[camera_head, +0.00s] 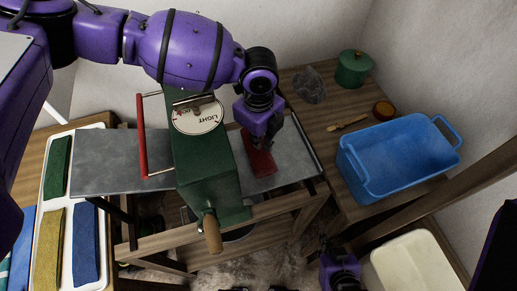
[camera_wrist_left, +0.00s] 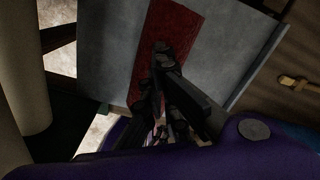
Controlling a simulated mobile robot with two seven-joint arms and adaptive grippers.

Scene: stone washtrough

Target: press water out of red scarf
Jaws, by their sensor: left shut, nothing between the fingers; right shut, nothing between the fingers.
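The red scarf (camera_head: 260,164) lies flat as a folded strip on the grey metal board (camera_head: 285,150), right of the green wringer (camera_head: 208,165). My left gripper (camera_head: 259,142) is shut and empty, pointing down at the scarf's far part. In the left wrist view the scarf (camera_wrist_left: 170,25) runs under the shut fingertips (camera_wrist_left: 160,48); whether they touch it I cannot tell. The wringer has a dial (camera_head: 198,117) marked LIGHT, a red bar handle (camera_head: 142,135) and a wooden crank grip (camera_head: 212,232). My right gripper (camera_head: 327,243) is shut and empty, low in front of the bench.
A blue tub (camera_head: 395,160), green pot (camera_head: 353,68), grey stone (camera_head: 310,85), brush (camera_head: 347,123) and round tin (camera_head: 383,110) stand on the right bench. A cream basin (camera_head: 418,262) is lower right. A white tray (camera_head: 52,212) at left holds green, yellow and blue cloths.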

